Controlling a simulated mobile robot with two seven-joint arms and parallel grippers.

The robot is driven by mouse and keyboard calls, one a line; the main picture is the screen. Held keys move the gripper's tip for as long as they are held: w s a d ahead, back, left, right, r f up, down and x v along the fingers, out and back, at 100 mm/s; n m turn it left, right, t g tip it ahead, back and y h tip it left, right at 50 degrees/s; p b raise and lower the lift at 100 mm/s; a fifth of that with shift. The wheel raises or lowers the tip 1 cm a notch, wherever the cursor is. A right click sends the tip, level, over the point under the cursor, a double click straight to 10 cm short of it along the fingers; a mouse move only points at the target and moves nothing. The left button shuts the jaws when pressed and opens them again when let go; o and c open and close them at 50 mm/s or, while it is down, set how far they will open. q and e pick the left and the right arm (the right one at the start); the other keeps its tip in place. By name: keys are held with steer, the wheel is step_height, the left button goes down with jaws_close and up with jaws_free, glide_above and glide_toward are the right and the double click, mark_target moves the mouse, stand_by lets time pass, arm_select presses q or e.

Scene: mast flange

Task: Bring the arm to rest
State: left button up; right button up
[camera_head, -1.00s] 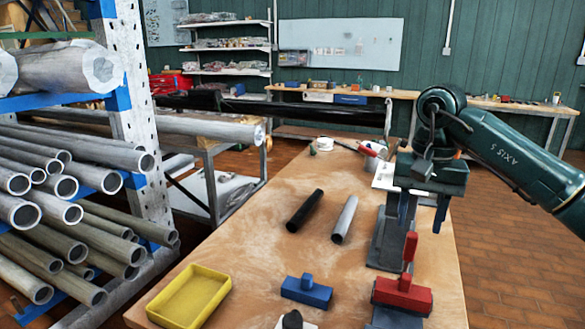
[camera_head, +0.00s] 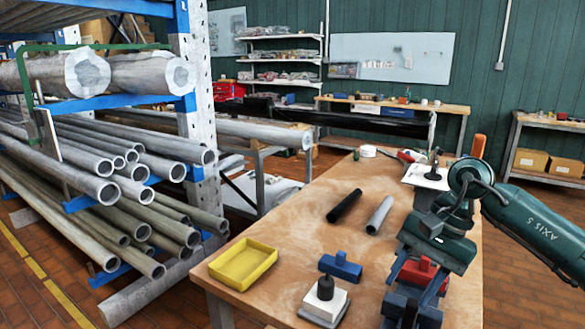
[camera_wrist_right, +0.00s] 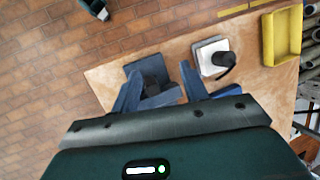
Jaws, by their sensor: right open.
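My right arm comes in from the right in the head view. Its gripper (camera_head: 418,272) points down over the near right part of the wooden table (camera_head: 300,225), and its fingers are apart. A red block (camera_head: 424,266) shows behind and between the fingers in the head view. In the wrist view the two blue fingers (camera_wrist_right: 160,92) are spread with nothing gripped. A dark plate (camera_wrist_right: 150,70) with a blue part lies below and between them; I cannot tell the gap. My left gripper is not in view.
A white block with a black knob (camera_head: 325,300), a blue block (camera_head: 341,266) and a yellow tray (camera_head: 236,280) stand left of the gripper. Black (camera_head: 344,206) and grey (camera_head: 379,214) tubes lie farther back. A pipe rack (camera_head: 198,120) stands left. The table middle is mostly clear.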

steer(key=s+a+m+t+y+p, duration=0.1)
steer(key=s+a+m+y, duration=0.3)
steer(key=a+m+y, duration=0.5)
steer(key=s+a+m+t+y+p, duration=0.1)
steer(key=s+a+m+y, duration=0.2)
steer(key=a+m+y, duration=0.6)
steer(key=w+d+f+m+t+h, duration=0.1)
steer(key=d+f+m+t+h, duration=0.25)
steer(key=m, duration=0.55)
steer(key=f+m+t+h+p, duration=0.15)
steer(key=m+t+h, duration=0.25)
steer(key=m+t, duration=0.45)
steer(key=w+d+f+m+t+h, duration=0.1)
steer(key=d+f+m+t+h, duration=0.2)
steer(key=m, duration=0.8)
steer(key=s+d+f+m+g+h, duration=0.2)
steer(key=s+d+f+m+h, duration=0.1)
steer(key=s+f+m, duration=0.4)
steer(key=s+d+f+m+g+h, duration=0.3)
steer(key=s+f+m+h, duration=0.2)
steer(key=f+m, duration=0.3)
step_height(320, 180, down, 2)
steer(key=shift+s+f, duration=0.2)
steer(key=shift+s, duration=0.65)
